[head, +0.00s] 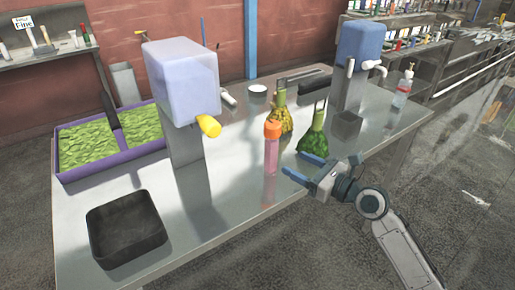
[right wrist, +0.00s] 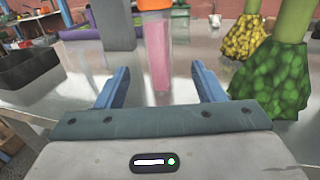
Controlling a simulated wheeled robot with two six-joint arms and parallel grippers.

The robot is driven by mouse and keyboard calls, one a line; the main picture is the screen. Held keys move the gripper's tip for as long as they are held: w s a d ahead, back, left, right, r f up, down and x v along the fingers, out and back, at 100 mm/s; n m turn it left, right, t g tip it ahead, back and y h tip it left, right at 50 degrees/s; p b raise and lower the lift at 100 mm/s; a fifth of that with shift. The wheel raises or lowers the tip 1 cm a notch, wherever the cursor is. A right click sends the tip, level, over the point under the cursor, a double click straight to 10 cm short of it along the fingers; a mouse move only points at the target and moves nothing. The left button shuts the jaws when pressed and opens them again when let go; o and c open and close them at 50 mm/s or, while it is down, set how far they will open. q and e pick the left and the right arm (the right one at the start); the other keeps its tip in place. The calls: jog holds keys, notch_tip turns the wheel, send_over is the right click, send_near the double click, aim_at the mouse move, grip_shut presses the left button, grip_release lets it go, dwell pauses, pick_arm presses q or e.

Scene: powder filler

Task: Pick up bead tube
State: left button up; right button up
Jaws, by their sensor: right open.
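The bead tube (head: 271,157) stands upright on the metal table, a clear tube with pink contents and an orange cap. In the right wrist view the tube (right wrist: 158,60) stands ahead, in line with the gap between my blue fingers, and its cap is cut off by the top edge. My right gripper (head: 318,165) is open and empty at the table's front edge, to the right of the tube. It also shows in the right wrist view (right wrist: 160,84), its fingers spread and apart from the tube. My left gripper is not in view.
A green-studded flask (head: 313,141) and a yellow one (head: 280,120) stand close right of the tube. A blue-topped dispenser (head: 359,42) stands behind.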

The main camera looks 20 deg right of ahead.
aim_at(277, 152)
jog(key=shift+w+a+r, duration=0.1)
jog(key=shift+w+a, duration=0.15)
jog(key=shift+w, duration=0.15)
jog(key=x, duration=0.3)
jog(key=shift+w+a, duration=0.2)
jog(key=shift+w, duration=0.05)
jog(key=shift+w+a+r+p, duration=0.1)
jog(key=shift+w+p, duration=0.05)
jog(key=shift+p, duration=0.15)
jog(key=shift+w+a+r, duration=0.1)
jog(key=shift+w+a, duration=0.15)
jog(key=x, duration=0.4)
jog(key=shift+p, duration=0.35)
jog(key=shift+c, duration=0.6)
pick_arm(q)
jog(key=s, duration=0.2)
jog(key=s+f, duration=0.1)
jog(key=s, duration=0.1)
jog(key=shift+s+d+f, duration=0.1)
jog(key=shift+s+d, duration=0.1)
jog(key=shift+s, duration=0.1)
pick_arm(e)
jog(key=c, duration=1)
